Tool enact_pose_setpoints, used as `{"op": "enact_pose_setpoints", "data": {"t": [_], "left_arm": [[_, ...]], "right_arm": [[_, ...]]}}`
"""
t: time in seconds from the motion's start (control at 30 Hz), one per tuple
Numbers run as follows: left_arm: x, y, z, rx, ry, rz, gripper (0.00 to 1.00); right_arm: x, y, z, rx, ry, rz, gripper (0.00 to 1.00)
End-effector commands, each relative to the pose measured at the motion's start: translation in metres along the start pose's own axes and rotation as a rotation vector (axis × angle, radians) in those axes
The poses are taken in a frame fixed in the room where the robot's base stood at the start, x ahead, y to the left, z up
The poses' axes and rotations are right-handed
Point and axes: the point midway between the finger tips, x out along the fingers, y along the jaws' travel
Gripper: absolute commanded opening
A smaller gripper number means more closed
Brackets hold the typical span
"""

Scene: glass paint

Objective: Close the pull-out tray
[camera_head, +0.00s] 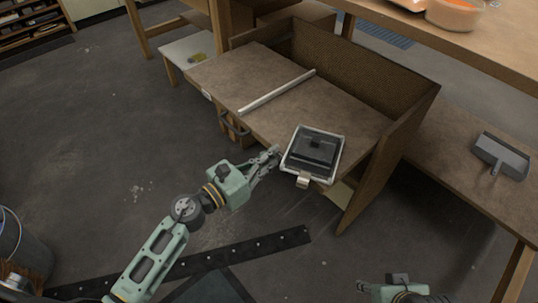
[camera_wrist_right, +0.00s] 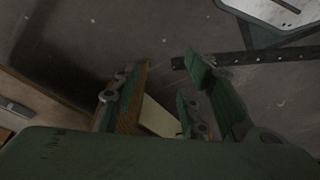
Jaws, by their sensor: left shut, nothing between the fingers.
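A flat brown board (camera_head: 240,75), which looks like the pull-out tray, spans the space between the cabinet's dark walls, its front edge facing my left arm. A dark handle (camera_head: 234,127) shows below its front edge; I cannot tell which part it belongs to. My left gripper (camera_head: 274,156) is shut and empty at the board's front edge, beside a framed dark panel; contact is unclear. My right gripper (camera_wrist_right: 160,82) has its fingers apart in the right wrist view, with a pale strip and brown edge seen behind them.
The framed dark panel (camera_head: 314,149) and a pale bar (camera_head: 278,91) lie on the board. The cabinet's side wall (camera_head: 388,150) stands to the right. A low table with a grey dustpan-like item (camera_head: 500,158) is farther right. A bucket (camera_head: 25,245) stands at left. Open floor lies left.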

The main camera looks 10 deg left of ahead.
Motion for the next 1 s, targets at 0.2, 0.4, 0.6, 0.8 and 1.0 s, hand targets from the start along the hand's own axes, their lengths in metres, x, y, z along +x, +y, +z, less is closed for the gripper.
{"op": "enact_pose_setpoints", "data": {"t": [0.2,0.4,0.6,0.8,1.0], "left_arm": [[0.003,0.000,0.000,0.000,0.000,0.000,0.00],[0.003,0.000,0.000,0.000,0.000,0.000,0.00],[0.015,0.000,0.001,0.001,-0.001,0.000,0.00],[0.050,0.000,0.002,0.002,-0.003,-0.001,0.00],[0.096,0.000,0.001,0.001,-0.003,-0.001,0.00]], "right_arm": [[0.000,0.000,0.001,0.000,-0.005,0.001,0.40],[0.000,0.000,0.001,0.000,-0.005,0.001,0.40],[0.000,0.000,0.001,0.000,-0.005,0.001,0.40],[0.000,0.000,0.001,0.000,-0.004,0.000,0.40],[0.004,-0.001,-0.018,-0.002,0.072,-0.003,0.40]]}}
